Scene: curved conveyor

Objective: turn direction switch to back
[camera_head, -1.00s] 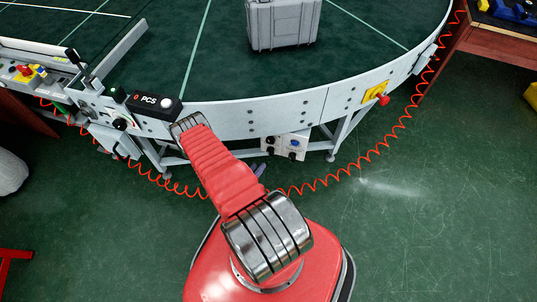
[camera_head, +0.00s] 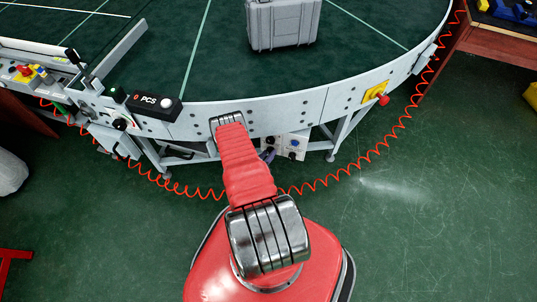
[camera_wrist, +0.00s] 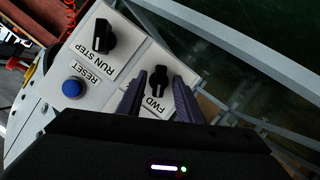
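The direction switch, a black knob (camera_wrist: 158,77) with the label FWD beside it, sits on a light grey control panel (camera_wrist: 125,75) in the wrist view. My gripper (camera_wrist: 159,80) is open, with one dark finger on each side of the knob and a gap visible around it. I cannot tell how deep the fingers reach or whether they touch the panel. Any other label of this switch is hidden. In the head view the panel (camera_head: 296,146) is on the conveyor's front side, and my gripper (camera_head: 268,155) shows beside it, partly hidden by my arm.
A RUN STEP knob (camera_wrist: 104,36) and a blue RESET button (camera_wrist: 72,88) are on the same panel. A red emergency button (camera_head: 383,99) is to the right on the conveyor rim. A grey case (camera_head: 284,24) stands on the belt. A red coiled cable (camera_head: 345,175) hangs below.

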